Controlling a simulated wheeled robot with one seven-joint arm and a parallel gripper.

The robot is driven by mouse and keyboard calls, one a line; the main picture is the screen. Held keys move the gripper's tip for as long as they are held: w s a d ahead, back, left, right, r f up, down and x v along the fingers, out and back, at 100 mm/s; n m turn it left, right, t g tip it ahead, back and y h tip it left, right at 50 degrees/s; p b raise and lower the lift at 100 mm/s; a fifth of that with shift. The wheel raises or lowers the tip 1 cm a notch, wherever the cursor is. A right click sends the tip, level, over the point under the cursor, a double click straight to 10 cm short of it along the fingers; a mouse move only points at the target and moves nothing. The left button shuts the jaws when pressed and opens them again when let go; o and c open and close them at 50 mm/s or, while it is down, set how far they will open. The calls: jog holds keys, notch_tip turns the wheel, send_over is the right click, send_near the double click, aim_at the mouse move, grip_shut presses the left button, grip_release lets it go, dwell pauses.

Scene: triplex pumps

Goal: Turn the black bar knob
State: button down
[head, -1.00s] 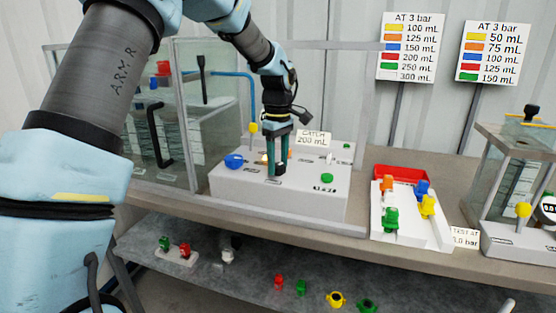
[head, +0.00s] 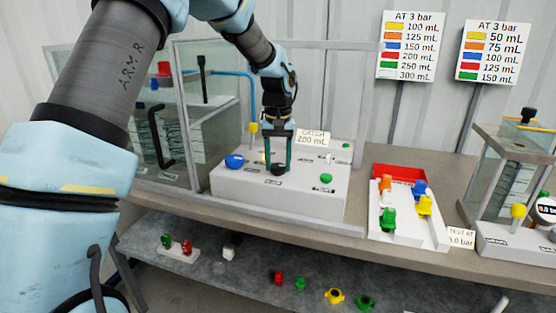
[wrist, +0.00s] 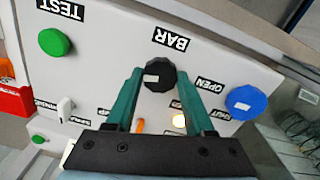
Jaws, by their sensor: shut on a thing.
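The black bar knob (wrist: 159,76) sits on the sloped white panel (wrist: 95,70), under the label "BAR" in the wrist view. It is round with a faceted rim and a small white mark on top. It also shows as a dark knob in the head view (head: 278,169). My gripper (wrist: 158,82) has its two green fingers on either side of the knob, shut on it. In the head view my gripper (head: 278,166) reaches down onto the panel from above. The knob's lower sides are partly hidden by the fingers.
A blue knob (wrist: 247,102) stands right of the black knob and a green knob (wrist: 54,42) left. A white switch (wrist: 60,112) and a lit yellow lamp (wrist: 179,120) are nearby. A glass tank (head: 180,120) stands left of the panel in the head view; a "CATCH 200 mL" sign (head: 312,138) stands behind.

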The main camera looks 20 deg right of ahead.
aim_at(278, 165)
jog(key=m+p, duration=0.1)
jog(key=m, duration=0.3)
jog(key=shift+m, duration=0.3)
jog(key=m+p, duration=0.1)
jog(key=m, duration=0.3)
jog(key=shift+m, duration=0.4)
jog(key=shift+c, duration=1.3)
grip_release()
notch_tip(278, 165, up, 11)
jog(key=b, duration=0.2)
